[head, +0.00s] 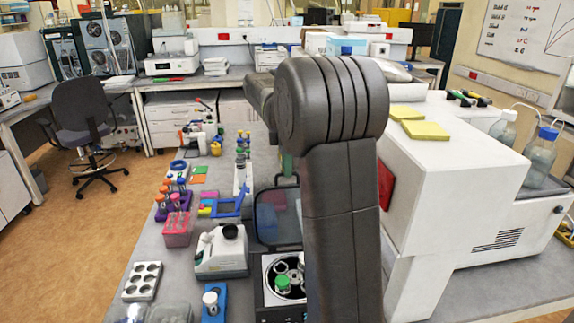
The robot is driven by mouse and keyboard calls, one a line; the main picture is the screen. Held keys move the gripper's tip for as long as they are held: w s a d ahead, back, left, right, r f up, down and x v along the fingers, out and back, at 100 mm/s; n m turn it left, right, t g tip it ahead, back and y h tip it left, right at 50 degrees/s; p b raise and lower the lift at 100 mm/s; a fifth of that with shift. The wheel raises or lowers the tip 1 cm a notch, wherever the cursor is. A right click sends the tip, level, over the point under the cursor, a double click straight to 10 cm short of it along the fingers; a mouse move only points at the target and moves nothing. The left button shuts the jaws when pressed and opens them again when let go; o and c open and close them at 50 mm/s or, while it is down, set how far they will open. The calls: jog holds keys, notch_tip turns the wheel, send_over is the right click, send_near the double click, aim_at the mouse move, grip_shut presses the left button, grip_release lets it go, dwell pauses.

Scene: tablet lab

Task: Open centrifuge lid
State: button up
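The centrifuge (263,300) stands on the bench at the bottom centre, left of my arm. Its round rotor bowl shows from above, with a green-capped tube (282,284) in it. A dark-framed, see-through lid (278,218) stands raised behind the bowl; the bowl is uncovered. My arm hides the right side of the centrifuge and part of the lid. My arm rises from the bottom centre and bends away at the top. My gripper is not visible, so its state and its place relative to the lid do not show.
A large white machine (455,165) stands close on the right. A small white device (222,252), a pink tube rack (178,228), a blue stand (214,303) and a grey well holder (142,281) crowd the bench on the left. Open floor (90,235) lies farther left.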

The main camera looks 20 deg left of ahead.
jog(key=shift+f, duration=0.45)
jog(key=shift+c, duration=0.2)
grip_shut()
